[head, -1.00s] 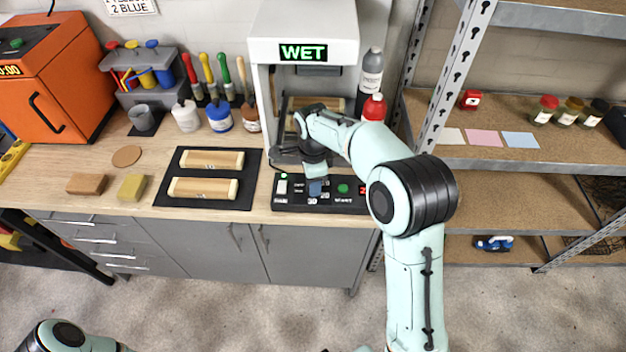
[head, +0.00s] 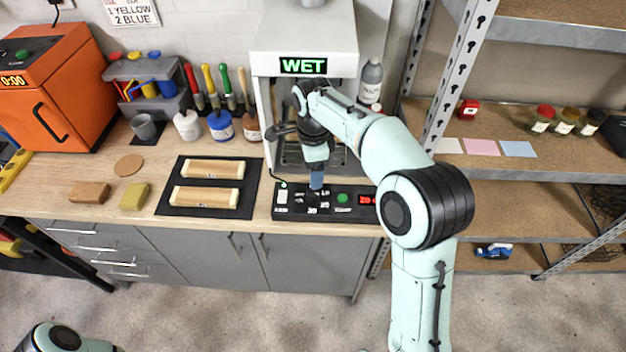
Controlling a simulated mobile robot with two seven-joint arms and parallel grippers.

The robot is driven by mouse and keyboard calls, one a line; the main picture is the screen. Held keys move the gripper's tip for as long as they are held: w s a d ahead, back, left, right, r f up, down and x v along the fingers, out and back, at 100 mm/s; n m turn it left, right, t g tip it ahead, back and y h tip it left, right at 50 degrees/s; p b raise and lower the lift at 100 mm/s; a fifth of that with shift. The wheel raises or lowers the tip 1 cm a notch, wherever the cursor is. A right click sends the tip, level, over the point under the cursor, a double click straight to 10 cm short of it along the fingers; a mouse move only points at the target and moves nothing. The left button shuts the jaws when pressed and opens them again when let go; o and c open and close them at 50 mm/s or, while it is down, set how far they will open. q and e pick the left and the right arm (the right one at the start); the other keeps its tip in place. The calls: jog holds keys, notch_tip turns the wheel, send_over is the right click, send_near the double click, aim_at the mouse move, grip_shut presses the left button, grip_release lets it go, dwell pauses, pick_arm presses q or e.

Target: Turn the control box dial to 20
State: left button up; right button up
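The black control box (head: 350,212) lies at the front edge of the workbench. A green button (head: 342,198) sits left of the display, and a white switch (head: 282,197) is at the box's left end. The dark dial (head: 313,200) is in the middle, among white number marks, mostly hidden by my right gripper. My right gripper (head: 316,186) points down just over the dial with its blue fingertips. Its finger gap and any contact with the dial cannot be made out. My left gripper is out of view; only part of that arm shows at bottom left.
A white booth (head: 305,30) with a green WET sign stands behind the box. A black mat (head: 250,195) with two wooden blocks lies to the left. Bottles and brushes stand along the wall. A metal shelf post (head: 455,80) rises right of my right arm.

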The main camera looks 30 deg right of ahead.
notch_tip(320, 180, up, 4)
jog(key=shift+r, duration=0.1)
dwell(0.6)
